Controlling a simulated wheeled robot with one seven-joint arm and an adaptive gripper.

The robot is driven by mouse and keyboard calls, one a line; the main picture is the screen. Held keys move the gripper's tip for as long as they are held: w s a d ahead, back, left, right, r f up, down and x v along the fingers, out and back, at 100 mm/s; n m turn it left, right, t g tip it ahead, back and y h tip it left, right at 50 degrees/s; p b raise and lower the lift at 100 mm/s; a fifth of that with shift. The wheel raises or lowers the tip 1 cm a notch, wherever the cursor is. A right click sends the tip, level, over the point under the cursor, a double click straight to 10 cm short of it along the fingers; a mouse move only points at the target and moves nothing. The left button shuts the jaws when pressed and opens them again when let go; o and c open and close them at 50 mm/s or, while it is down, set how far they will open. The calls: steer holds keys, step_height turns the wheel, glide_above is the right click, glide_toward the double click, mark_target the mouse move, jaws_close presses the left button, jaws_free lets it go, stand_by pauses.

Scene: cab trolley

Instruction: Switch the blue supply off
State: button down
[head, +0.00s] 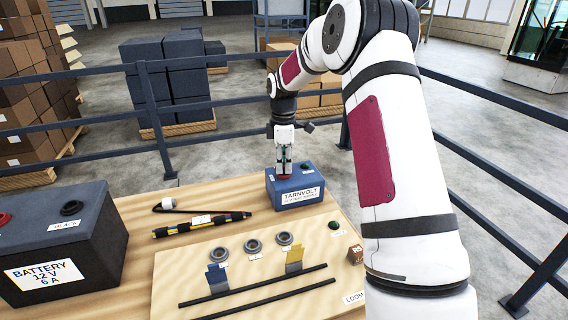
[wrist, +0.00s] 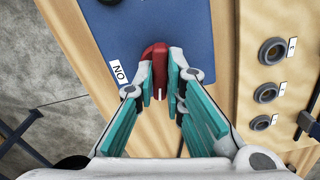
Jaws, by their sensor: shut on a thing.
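The blue supply (head: 290,193), a box labelled TARNVOLT, stands at the back of the wooden table in the head view. Its blue top (wrist: 185,28) fills the upper middle of the wrist view. A red knob (wrist: 154,53) with a short white line sits at the edge of that top, beside a white ON label (wrist: 118,73). My gripper (wrist: 160,88) is shut on the red knob from both sides. In the head view my gripper (head: 284,172) points down onto the supply, and the knob is mostly hidden.
A dark battery (head: 100,255) stands at the left. A striped cable bundle (head: 195,226) lies on the table. A loom board (head: 215,268) with several grey rings, blue and yellow clips and black bars lies in front. Railings (head: 150,100) run behind.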

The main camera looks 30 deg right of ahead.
mark_target(284, 166)
steer(key=shift+n, duration=1.6)
steer(key=c, duration=1.7)
jaws_free()
steer(key=shift+o, duration=0.2)
steer(key=shift+r, duration=0.15)
step_height(284, 166, up, 12)
